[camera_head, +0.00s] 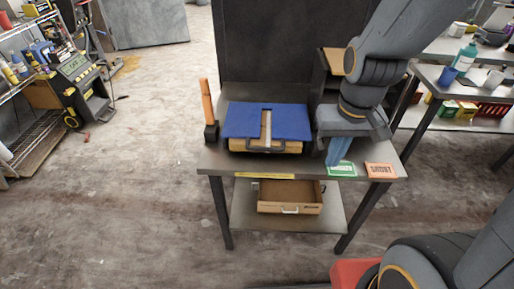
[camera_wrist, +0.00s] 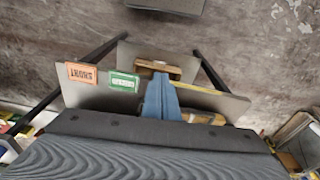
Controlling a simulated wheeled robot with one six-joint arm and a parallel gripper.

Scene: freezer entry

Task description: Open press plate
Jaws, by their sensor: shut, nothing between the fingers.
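The press plate (camera_head: 240,120) is a flat blue panel lying over a wooden base on the metal table, with a pale strip down its middle. A dark handle (camera_head: 265,149) runs along its front edge. My gripper (camera_head: 336,158) has blue fingers, is shut and empty, and points down to the right of the press, apart from it. In the wrist view my gripper (camera_wrist: 160,85) shows shut fingers over the table, with part of the wooden base (camera_wrist: 203,118) behind to the right. The plate itself is mostly hidden there.
An upright orange lever (camera_head: 207,100) stands left of the press. A green card (camera_head: 341,169) and an orange card (camera_head: 381,170) lie at the table's front right. Shelving stands at far left. The front floor is largely clear.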

